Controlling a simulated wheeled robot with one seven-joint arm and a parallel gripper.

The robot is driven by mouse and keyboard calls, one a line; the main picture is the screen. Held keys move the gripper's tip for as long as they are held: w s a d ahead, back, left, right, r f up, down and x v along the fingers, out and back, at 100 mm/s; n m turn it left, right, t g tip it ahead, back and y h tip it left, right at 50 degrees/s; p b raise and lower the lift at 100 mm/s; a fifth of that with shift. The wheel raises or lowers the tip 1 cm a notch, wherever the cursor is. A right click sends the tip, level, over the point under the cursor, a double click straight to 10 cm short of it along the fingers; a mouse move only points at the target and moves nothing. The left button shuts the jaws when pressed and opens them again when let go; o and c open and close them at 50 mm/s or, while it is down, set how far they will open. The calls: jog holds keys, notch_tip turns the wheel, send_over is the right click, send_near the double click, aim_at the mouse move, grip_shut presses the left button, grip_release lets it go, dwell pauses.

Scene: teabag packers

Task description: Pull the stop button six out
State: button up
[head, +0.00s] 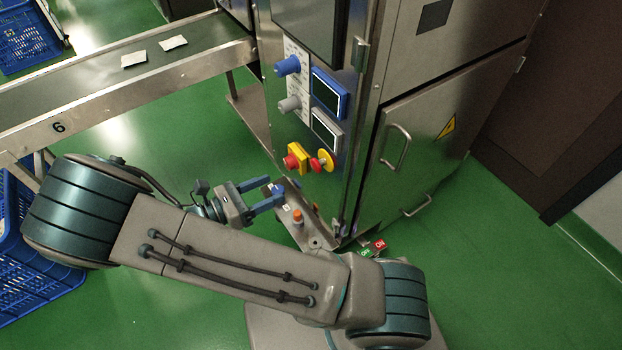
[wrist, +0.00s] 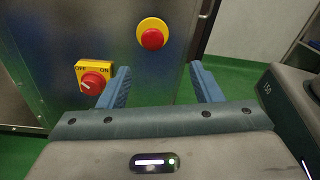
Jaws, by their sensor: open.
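The stop button (head: 317,164) is a red mushroom head on a round yellow plate, low on the steel machine's front panel. In the wrist view the stop button (wrist: 152,39) shows ahead of and above the fingertips, between their lines. My gripper (head: 275,190) is open and empty, below and left of the button in the head view. In the wrist view both blue fingers of my gripper (wrist: 160,68) are spread, with the panel beyond them. The button is clear of both fingers. How far it stands out of its plate is hard to tell.
A red OFF/ON rotary switch (wrist: 93,82) on a yellow plate sits left of the button. Blue and grey knobs (head: 288,66) are higher up. A conveyor (head: 100,100) marked 6 lies left. A shelf with an orange-topped item (head: 298,217) is below the panel. A cabinet door handle (head: 399,147) protrudes right.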

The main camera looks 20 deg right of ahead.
aim_at(313, 167)
jog(key=shift+n+t+h, duration=0.3)
jog(key=shift+n+t, duration=0.2)
jog(key=shift+t, duration=0.1)
jog(key=b+x, duration=0.1)
jog(key=x, duration=0.3)
jog(key=f+b+x, duration=0.1)
jog(key=b+x, duration=0.1)
jog(key=x, duration=0.2)
jog(key=b+x, duration=0.1)
jog(key=x, duration=0.3)
jog(key=shift+w+f+b, duration=0.2)
jog(key=shift+f+b, duration=0.1)
jog(key=shift+b, duration=0.05)
jog(key=shift+w+d+r, duration=0.1)
jog(key=shift+w+d, duration=0.1)
jog(key=shift+d, duration=0.25)
